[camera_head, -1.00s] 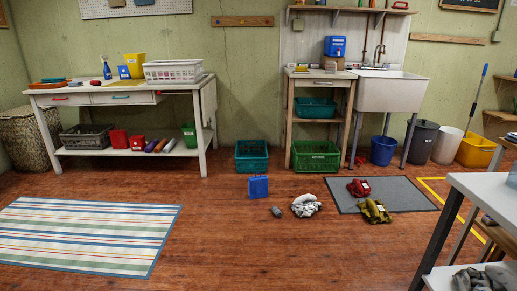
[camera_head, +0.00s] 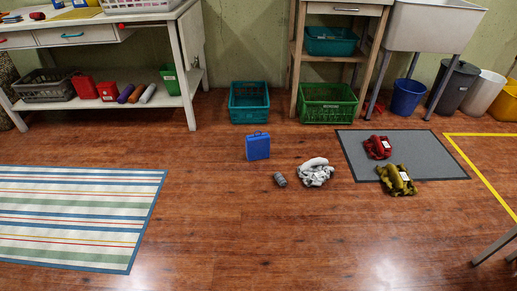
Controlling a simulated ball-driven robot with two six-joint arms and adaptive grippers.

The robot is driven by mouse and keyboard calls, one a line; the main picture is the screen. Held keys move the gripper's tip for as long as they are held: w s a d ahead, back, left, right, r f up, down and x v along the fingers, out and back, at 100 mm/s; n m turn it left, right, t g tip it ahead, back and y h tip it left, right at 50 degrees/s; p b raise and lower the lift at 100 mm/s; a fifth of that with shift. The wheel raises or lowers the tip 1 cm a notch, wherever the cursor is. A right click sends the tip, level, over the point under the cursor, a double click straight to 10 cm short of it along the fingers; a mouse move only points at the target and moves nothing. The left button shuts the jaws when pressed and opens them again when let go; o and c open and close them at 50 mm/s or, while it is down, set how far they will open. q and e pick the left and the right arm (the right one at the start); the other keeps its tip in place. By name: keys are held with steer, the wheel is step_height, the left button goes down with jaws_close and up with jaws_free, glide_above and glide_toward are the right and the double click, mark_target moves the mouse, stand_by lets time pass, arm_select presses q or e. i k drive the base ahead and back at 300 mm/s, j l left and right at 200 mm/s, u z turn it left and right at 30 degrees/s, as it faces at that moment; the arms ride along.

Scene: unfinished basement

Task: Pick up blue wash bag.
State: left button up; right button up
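A blue bag-like item (camera_head: 258,146) with a small handle on top stands upright on the wooden floor near the middle of the head view. It is the only blue bag-shaped thing on the open floor; its label cannot be read. A small grey object (camera_head: 280,180) and a crumpled white and grey cloth (camera_head: 315,172) lie just to the right of it. Neither of my grippers shows in this view.
Teal (camera_head: 249,103) and green (camera_head: 328,103) crates sit behind the blue item. A grey mat (camera_head: 425,155) at right holds red (camera_head: 377,147) and olive (camera_head: 396,180) cloths. A striped rug (camera_head: 75,215) lies at left. The floor in front is clear.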

mark_target(257, 146)
steer(key=i+j+z, duration=0.4)
steer(key=i, duration=0.5)
steer(key=i+j+z, duration=0.35)
steer(key=i+j, duration=0.45)
steer(key=i+j+z, duration=0.4)
steer(key=i+j, duration=0.3)
steer(key=j, duration=0.25)
